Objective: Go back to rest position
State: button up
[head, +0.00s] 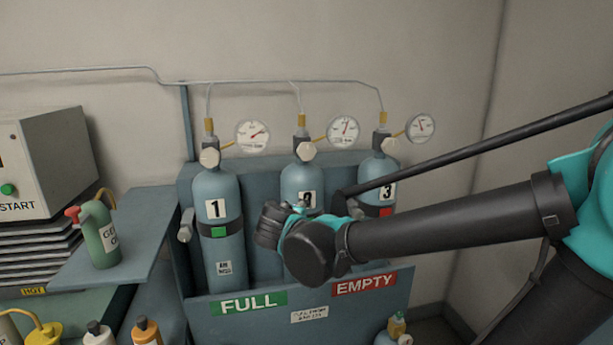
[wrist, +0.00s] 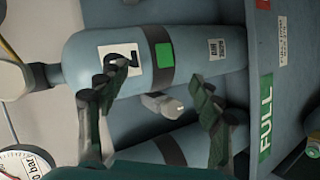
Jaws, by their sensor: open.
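My gripper (head: 277,222) is in front of cylinder 2 (head: 302,178) in the head view, and my forearm covers part of that cylinder. In the wrist view my gripper (wrist: 162,88) has its two dark green fingers spread apart with nothing held between them. Cylinder 2 (wrist: 195,48) lies behind them, with its number label and a green tag on a dark band. A small pale grey handle (wrist: 166,105) shows between the fingers, beside cylinder 2. Whether a finger touches anything cannot be told.
Cylinder 1 (head: 217,195) with a green tag stands left, cylinder 3 (head: 377,170) with a red tag right. The rack (head: 225,325) carries FULL and EMPTY signs. Dial gauges (head: 253,135) and thin pipes are above. A green bottle (head: 101,235) stands on the shelf at left.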

jog(key=s+d+f+m+g, duration=0.2)
jog(key=d+f+m+g, duration=0.15)
jog(key=d+f, duration=0.4)
jog(key=s+d+f+m+g, duration=0.2)
jog(key=s+d+f+m, duration=0.15)
jog(key=d+f, duration=0.4)
jog(key=s+d+f+m+g+y, duration=0.2)
jog(key=s+d+f+m, duration=0.3)
jog(key=s, duration=0.4)
notch_tip(320, 180, down, 2)
jog(key=shift+d+f+m+g, duration=0.25)
jog(key=shift+d+m+g, duration=0.15)
jog(key=shift+m, duration=0.5)
jog(key=shift+w, duration=0.1)
dwell(1.6)
